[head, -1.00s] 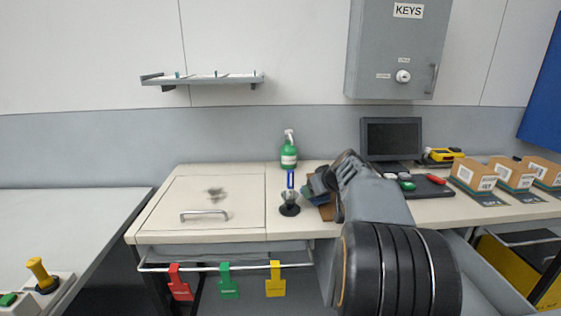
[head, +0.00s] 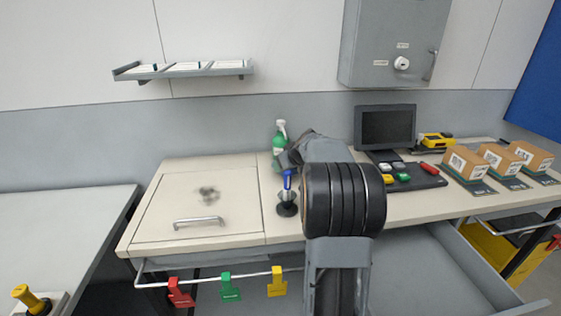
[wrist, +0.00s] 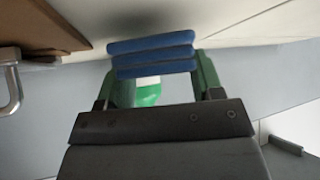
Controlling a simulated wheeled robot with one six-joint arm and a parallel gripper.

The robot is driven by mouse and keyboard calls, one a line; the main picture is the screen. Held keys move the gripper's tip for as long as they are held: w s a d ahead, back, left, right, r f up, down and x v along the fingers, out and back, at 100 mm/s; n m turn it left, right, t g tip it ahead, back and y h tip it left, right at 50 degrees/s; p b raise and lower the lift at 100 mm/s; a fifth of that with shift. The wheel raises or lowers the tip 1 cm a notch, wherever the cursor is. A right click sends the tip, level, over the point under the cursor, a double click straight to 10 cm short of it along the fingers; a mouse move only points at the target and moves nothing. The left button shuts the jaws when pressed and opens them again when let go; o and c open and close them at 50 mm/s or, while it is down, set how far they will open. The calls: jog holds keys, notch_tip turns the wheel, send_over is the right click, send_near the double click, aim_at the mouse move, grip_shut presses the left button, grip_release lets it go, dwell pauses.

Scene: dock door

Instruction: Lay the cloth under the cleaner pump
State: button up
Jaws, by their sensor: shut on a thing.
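The cleaner pump (head: 279,142) is a green bottle with a white pump top, standing at the back of the desk near the wall. In the wrist view part of the green and white pump (wrist: 148,93) shows beyond my gripper. My gripper (wrist: 155,66) has green fingers and is shut on the cloth (wrist: 152,52), a blue folded stack.
A hinged lid (head: 165,211) with a handle and a dark smudge is at left. A monitor (head: 386,128), a button pad (head: 408,177) and boxes (head: 467,164) are at right. A shelf (head: 183,70) hangs above.

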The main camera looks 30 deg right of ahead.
jog(key=shift+w+d+f+b, duration=0.2)
jog(key=shift+w+d+f, duration=0.05)
jog(key=shift+f, duration=0.2)
jog(key=shift+w+d+f+b, duration=0.2)
jog(key=shift+w+f, duration=0.05)
jog(key=shift+f, duration=0.2)
jog(key=shift+s+r, duration=0.2)
jog(key=shift+s, duration=0.05)
jog(key=shift+a, duration=0.2)
jog(key=shift+w+a, duration=0.1)
jog(key=shift+w, duration=0.1)
jog(key=shift+f, duration=0.2)
jog(key=o, duration=1)
jog(key=shift+r, duration=0.15)
